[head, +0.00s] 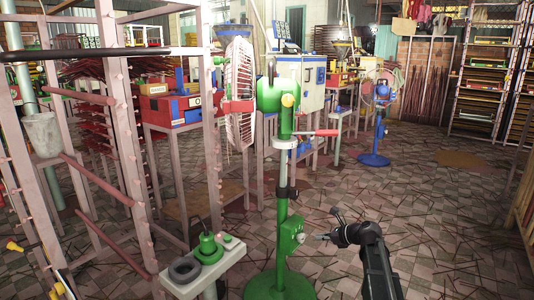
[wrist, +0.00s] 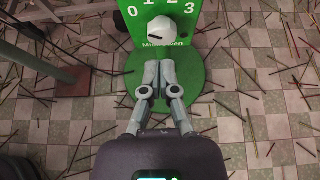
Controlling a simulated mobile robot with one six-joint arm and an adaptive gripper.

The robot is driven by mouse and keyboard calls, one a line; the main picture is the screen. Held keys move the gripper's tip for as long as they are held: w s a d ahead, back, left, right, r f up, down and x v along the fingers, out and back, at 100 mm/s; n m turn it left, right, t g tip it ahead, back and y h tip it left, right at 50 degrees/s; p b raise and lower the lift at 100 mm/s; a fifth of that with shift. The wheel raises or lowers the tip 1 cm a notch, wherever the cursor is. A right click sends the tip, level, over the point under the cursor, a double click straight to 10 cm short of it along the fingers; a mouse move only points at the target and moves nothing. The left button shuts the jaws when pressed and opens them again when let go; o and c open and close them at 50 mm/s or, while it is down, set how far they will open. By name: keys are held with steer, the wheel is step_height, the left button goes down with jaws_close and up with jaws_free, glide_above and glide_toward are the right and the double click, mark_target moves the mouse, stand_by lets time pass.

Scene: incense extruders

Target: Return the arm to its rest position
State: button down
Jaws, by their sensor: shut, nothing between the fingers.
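My arm reaches in from the bottom right of the head view, with my gripper (head: 325,237) pointing left toward the green stand of a pedestal fan (head: 280,200). In the wrist view my gripper (wrist: 158,66) is shut, its fingertips together and empty. Just beyond the fingertips is the fan's green control box (wrist: 160,15), marked 0, 1, 2, 3, with a white knob (wrist: 158,29). The box also shows in the head view (head: 290,237). I cannot tell for certain whether the fingertips touch it, but a gap seems to show.
A small white table (head: 225,262) with a green object and a dark ring stands left of the fan. A pink rack (head: 125,130) is farther left. A blue fan (head: 375,120) stands farther back. The tiled floor (head: 430,215) on the right is open, strewn with thin sticks.

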steer(key=s+a+r+n+g+h+p, duration=0.1)
steer(key=s+r+n+g+h+p, duration=0.35)
steer(key=s+n+p, duration=0.75)
steer(key=s+a+r+n+g+h+p, duration=0.1)
steer(key=s+r+n+g+h+p, duration=0.2)
steer(key=s+r+n+h+p, duration=0.75)
steer(key=s+r+n+y+p, duration=0.1)
steer(key=s+r+y+p, duration=0.1)
steer(key=r+p, duration=1.4)
steer(key=s+r+n+y+p, duration=0.1)
steer(key=s+r+y+p, duration=0.1)
steer(key=r+p, duration=1.5)
steer(key=shift+s+n+y+p, duration=0.35)
steer(key=shift+y+p, duration=0.25)
steer(key=shift+p, duration=0.4)
steer(key=shift+a+f, duration=0.1)
steer(key=shift+a, duration=0.05)
